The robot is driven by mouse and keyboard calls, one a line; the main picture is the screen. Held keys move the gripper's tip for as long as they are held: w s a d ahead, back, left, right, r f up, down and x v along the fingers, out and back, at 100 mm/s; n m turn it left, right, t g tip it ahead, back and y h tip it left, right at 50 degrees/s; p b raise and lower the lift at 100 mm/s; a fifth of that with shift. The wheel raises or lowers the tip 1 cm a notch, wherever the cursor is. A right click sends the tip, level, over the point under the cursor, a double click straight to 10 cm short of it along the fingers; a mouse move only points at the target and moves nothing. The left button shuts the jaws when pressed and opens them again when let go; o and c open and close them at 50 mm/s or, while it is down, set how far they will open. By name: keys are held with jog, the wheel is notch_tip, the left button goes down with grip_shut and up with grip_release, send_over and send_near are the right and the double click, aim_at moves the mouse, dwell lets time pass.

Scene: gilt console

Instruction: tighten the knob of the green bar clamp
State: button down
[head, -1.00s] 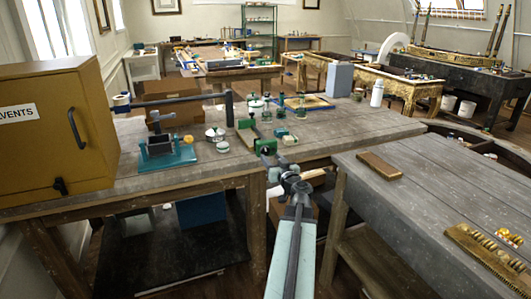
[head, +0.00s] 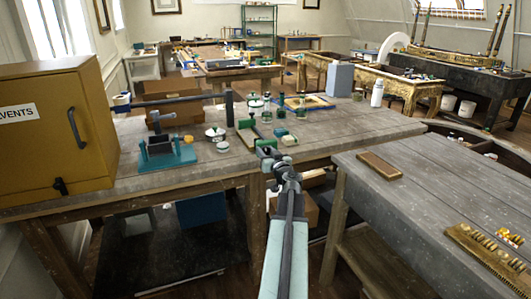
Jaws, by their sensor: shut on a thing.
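The green bar clamp (head: 246,125) lies near the front edge of the wooden workbench, its bar running from the back toward me. Its near green end (head: 266,143) is at the bench edge. My gripper (head: 267,157) is at this near end, in front of and just below the green part, at the end of my arm reaching up from the bottom. It is shut on the clamp's knob, which is mostly hidden behind the fingers.
A yellow cabinet (head: 40,135) stands at the left of the workbench (head: 330,133). A teal vise (head: 165,154) and small jars (head: 215,134) are left of the clamp. A second table (head: 430,185) with a brown block (head: 379,165) is at right.

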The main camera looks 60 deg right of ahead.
jog(key=shift+m, duration=0.4)
jog(key=m, duration=0.5)
jog(key=shift+m, duration=0.3)
jog(key=m, duration=0.6)
jog(key=shift+m, duration=0.3)
